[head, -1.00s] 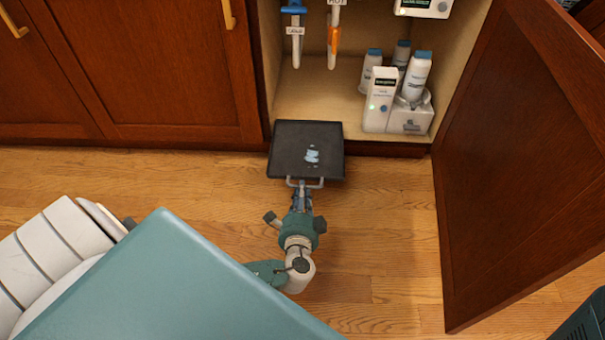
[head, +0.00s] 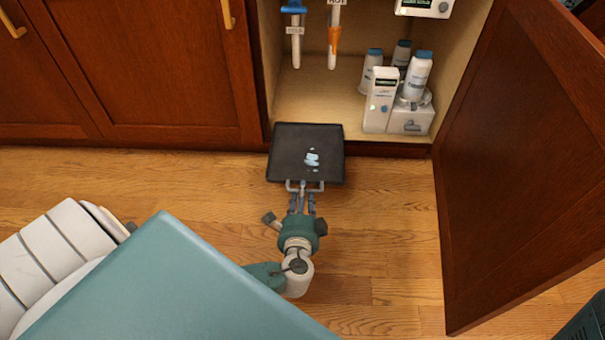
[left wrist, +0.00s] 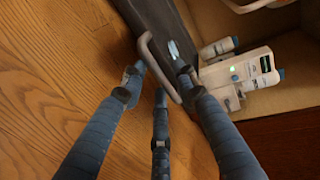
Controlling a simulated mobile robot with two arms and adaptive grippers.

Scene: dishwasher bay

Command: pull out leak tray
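The leak tray (head: 290,160) is a dark, shallow square tray with a pale blue-white puddle on it. It sticks out of the cabinet over the floor, its far edge near the cabinet's front edge. Its grey bar handle (head: 305,187) is on the near side; the handle also shows in the left wrist view (left wrist: 159,68). My left gripper (head: 302,197) is right at the handle on the near side. In the left wrist view its fingers (left wrist: 160,82) are spread apart around the handle and not closed on it. My right gripper is not in view.
The cabinet door (head: 515,170) stands open on the right. Inside are a white box (head: 380,100), several blue-capped bottles (head: 417,75) and two hanging pipes, one with a blue valve (head: 294,9). The wood floor (head: 385,230) is clear between tray and door.

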